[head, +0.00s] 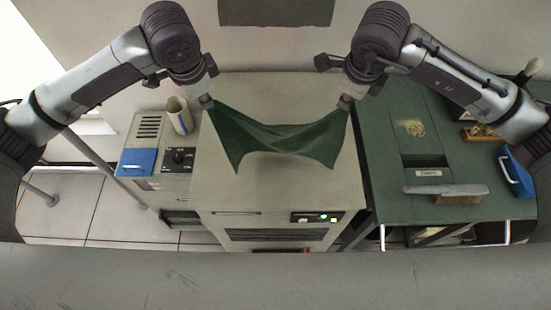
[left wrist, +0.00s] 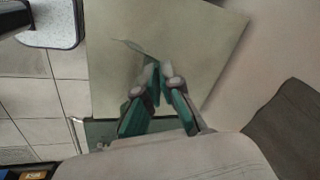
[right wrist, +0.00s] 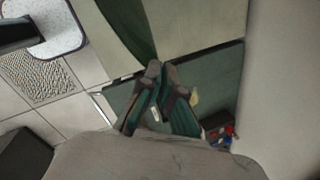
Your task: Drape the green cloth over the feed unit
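The green cloth (head: 280,138) hangs between my two grippers in the head view, sagging in the middle, with two lower corners pointing down. It is in front of or above the top of the beige feed unit (head: 280,191); I cannot tell whether it touches it. My left gripper (head: 207,101) is shut on the cloth's upper left corner. My right gripper (head: 345,101) is shut on its upper right corner. In the left wrist view the fingertips (left wrist: 158,68) are together over the beige top. In the right wrist view the cloth (right wrist: 130,27) runs away from the closed fingertips (right wrist: 162,68).
On the left are a blue box (head: 137,162), a black dial panel (head: 180,159) and a pale cup (head: 179,114).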

